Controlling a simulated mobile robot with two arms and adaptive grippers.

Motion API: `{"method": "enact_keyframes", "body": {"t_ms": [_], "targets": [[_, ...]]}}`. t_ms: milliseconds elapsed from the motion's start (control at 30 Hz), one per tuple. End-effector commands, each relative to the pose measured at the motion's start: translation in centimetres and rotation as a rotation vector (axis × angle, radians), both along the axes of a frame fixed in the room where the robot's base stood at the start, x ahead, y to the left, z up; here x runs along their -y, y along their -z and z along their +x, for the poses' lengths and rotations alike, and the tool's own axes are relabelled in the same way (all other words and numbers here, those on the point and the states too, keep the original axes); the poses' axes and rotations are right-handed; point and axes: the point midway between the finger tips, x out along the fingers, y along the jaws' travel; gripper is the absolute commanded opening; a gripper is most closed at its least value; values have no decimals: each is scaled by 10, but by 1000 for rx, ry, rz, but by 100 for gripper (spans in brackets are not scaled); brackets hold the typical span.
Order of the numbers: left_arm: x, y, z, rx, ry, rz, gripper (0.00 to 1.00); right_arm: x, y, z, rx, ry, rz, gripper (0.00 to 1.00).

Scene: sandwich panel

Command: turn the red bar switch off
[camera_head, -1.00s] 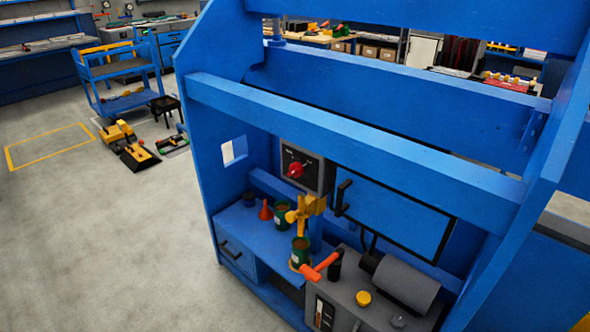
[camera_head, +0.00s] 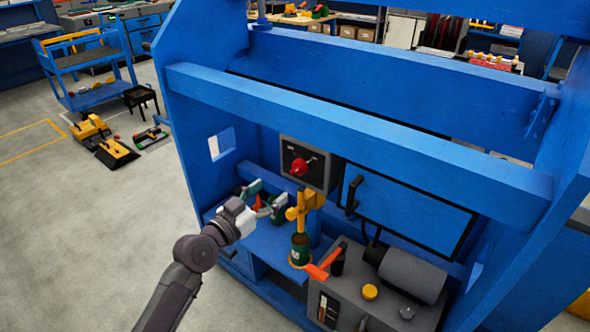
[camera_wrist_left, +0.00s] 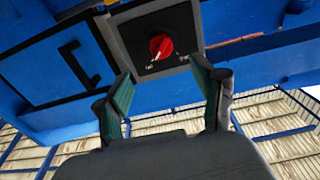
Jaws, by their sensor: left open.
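The red bar switch (camera_head: 300,167) is a red knob on a dark plate on the front of a grey box (camera_head: 319,164), inside the blue frame. In the left wrist view the red bar switch (camera_wrist_left: 161,46) shows near the top middle, with small white labels on both sides, too small to read surely. My left gripper (camera_head: 265,197) is open and empty, lower left of the switch and apart from it. In the left wrist view the green-padded fingers of the left gripper (camera_wrist_left: 166,88) stand apart, with the switch box beyond them. My right gripper is not in view.
A yellow valve-like part (camera_head: 302,208) stands close right of the gripper, above a green can (camera_head: 300,248). A blue door with a black handle (camera_head: 353,195) is right of the switch box. A blue crossbeam (camera_head: 360,130) runs above. A grey machine with an orange lever (camera_head: 322,266) sits lower right.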

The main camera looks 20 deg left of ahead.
Motion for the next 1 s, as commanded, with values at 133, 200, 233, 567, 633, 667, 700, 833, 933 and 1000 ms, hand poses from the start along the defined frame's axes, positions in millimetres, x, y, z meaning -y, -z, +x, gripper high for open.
{"method": "enact_keyframes", "body": {"t_ms": [133, 200, 233, 567, 633, 667, 700, 833, 933, 1000], "targets": [[12, -3, 33, 1, -1, -5, 69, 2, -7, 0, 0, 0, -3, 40], [17, -3, 47, 1, -1, -4, 69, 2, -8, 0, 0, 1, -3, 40], [19, -2, 53, 0, -1, -3, 69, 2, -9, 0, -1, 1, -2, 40], [34, 0, 95, 0, -2, -1, 69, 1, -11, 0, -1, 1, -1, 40], [35, 1, 98, -1, -2, -1, 69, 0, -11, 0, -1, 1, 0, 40], [35, 1, 98, -1, -2, -1, 69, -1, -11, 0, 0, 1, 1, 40], [36, 1, 99, -1, -2, -1, 69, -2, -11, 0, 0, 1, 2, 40], [36, 1, 99, -1, -2, 0, 69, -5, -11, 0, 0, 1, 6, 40], [35, 1, 99, -1, -2, 0, 69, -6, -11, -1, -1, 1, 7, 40], [35, 1, 99, -1, -2, 0, 57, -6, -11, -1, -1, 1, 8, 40]]}}
